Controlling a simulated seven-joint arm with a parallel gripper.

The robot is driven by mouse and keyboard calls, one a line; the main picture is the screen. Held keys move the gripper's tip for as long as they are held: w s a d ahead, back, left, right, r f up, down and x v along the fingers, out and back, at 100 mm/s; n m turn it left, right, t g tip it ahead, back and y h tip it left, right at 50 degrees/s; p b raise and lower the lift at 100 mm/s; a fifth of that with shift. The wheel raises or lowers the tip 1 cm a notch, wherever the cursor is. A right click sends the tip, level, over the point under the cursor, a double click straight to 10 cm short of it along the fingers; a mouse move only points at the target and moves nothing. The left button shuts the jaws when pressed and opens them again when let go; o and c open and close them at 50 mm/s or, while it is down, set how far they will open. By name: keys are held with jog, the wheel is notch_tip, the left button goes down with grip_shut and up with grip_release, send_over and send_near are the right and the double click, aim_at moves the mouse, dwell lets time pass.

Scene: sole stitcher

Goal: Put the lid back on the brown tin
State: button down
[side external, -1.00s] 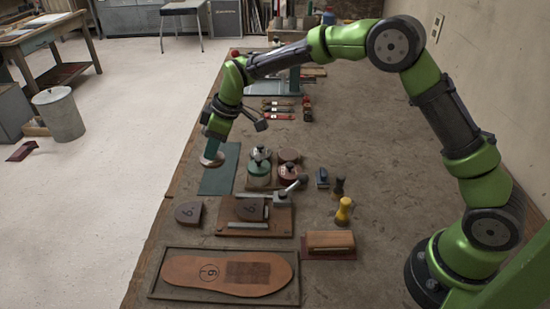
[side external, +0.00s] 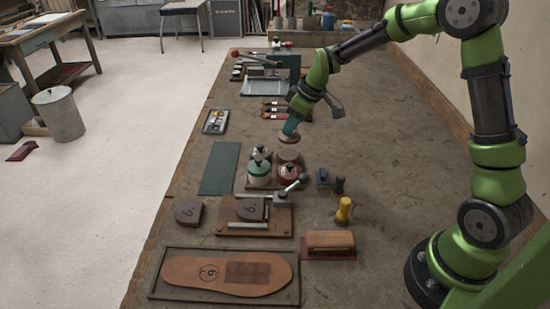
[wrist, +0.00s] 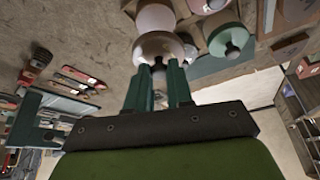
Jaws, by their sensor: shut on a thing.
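My gripper (side external: 291,126) is shut on the knob of a round brownish lid (side external: 289,138). In the wrist view the two green fingers (wrist: 159,72) pinch the knob and the lid (wrist: 158,46) covers part of a tin behind it. The brown tin (side external: 289,156) stands at the back right of a group of tins on the bench; it also shows in the wrist view (wrist: 155,16). The lid appears above and slightly beyond the brown tin in the side view. Whether it touches the tin I cannot tell.
Tins with green (side external: 259,172) and red (side external: 290,173) lids stand close to the brown tin. Red-handled tools (side external: 276,112) lie behind. A green mat (side external: 220,168) lies to the left. A stamp-like blue block (side external: 322,178) and a yellow-handled tool (side external: 344,211) stand to the right.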

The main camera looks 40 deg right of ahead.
aim_at(295, 136)
jog(key=shift+f, duration=2.75)
jog(key=shift+f, duration=0.2)
jog(key=c, duration=0.9)
grip_release()
jog(key=shift+c, duration=0.2)
jog(key=shift+o, duration=0.4)
jog(key=o, duration=0.4)
jog(key=shift+r, duration=3.55)
